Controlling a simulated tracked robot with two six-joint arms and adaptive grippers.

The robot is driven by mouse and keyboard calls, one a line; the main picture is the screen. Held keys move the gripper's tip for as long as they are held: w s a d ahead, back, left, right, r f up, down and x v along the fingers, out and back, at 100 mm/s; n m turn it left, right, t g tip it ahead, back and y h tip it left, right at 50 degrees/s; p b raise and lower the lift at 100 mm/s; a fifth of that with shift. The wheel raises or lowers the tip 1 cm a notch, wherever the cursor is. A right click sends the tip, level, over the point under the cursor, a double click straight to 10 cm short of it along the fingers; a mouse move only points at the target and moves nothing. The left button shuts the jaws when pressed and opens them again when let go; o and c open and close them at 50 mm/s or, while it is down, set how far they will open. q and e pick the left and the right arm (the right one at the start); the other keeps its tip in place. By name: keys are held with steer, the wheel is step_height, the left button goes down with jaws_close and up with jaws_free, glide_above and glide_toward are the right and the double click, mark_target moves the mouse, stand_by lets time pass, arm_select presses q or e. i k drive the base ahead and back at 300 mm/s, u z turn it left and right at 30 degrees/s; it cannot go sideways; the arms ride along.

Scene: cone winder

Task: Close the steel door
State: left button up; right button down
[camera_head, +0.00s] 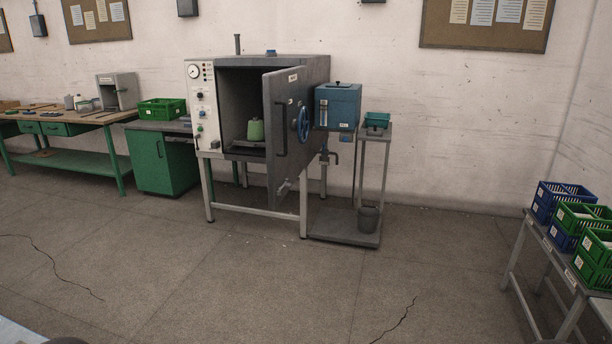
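The grey steel door (284,150) belongs to a box-shaped machine (230,62) on a metal stand against the wall. The door is swung well open on the right side of the chamber. It carries a blue handwheel (303,125) and a dark vertical bar handle (280,131). Inside the dark chamber, a green cone-shaped item (255,130) sits on a tray. Neither of my grippers shows in the head view.
A green cabinet (160,163) and workbench (70,162) stand left. A table with blue and green crates (580,218) is at right. The floor in front is clear.

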mark_target(284, 91)
steer(key=u, duration=0.05)
steer(key=i, duration=1.4)
steer(key=u, duration=0.35)
steer(key=i, duration=1.45)
steer(key=u, duration=0.2)
